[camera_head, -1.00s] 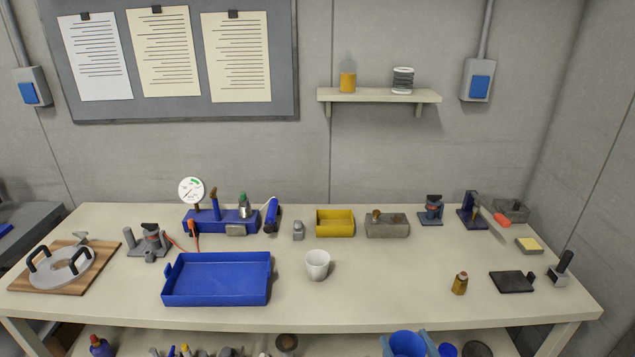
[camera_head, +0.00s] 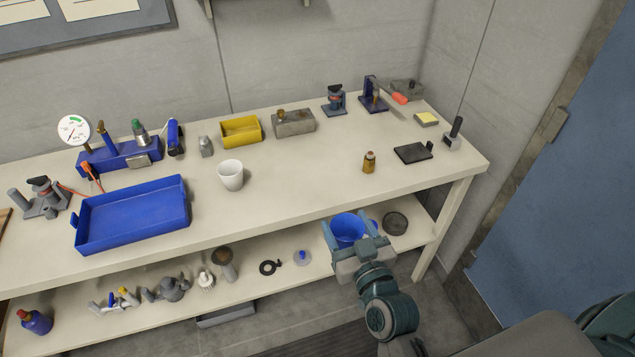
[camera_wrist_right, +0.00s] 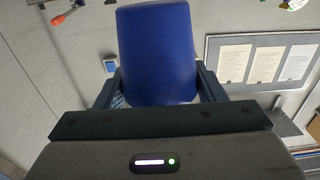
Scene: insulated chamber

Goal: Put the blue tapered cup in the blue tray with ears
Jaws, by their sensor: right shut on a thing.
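The blue tapered cup (camera_head: 349,229) is between the fingers of my right gripper (camera_head: 356,236), in front of the bench's lower shelf at the right. My right gripper is shut on the cup. In the right wrist view the blue cup (camera_wrist_right: 158,50) fills the space between the two fingers (camera_wrist_right: 160,88). The blue tray with ears (camera_head: 132,215) lies empty on the bench top at the left, well away from the gripper. My left gripper is not in view.
A white cup (camera_head: 231,175) stands right of the tray. A brown bottle (camera_head: 369,162) stands near the bench's right front. The lower shelf (camera_head: 190,302) holds several small items. The bench top between white cup and bottle is clear.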

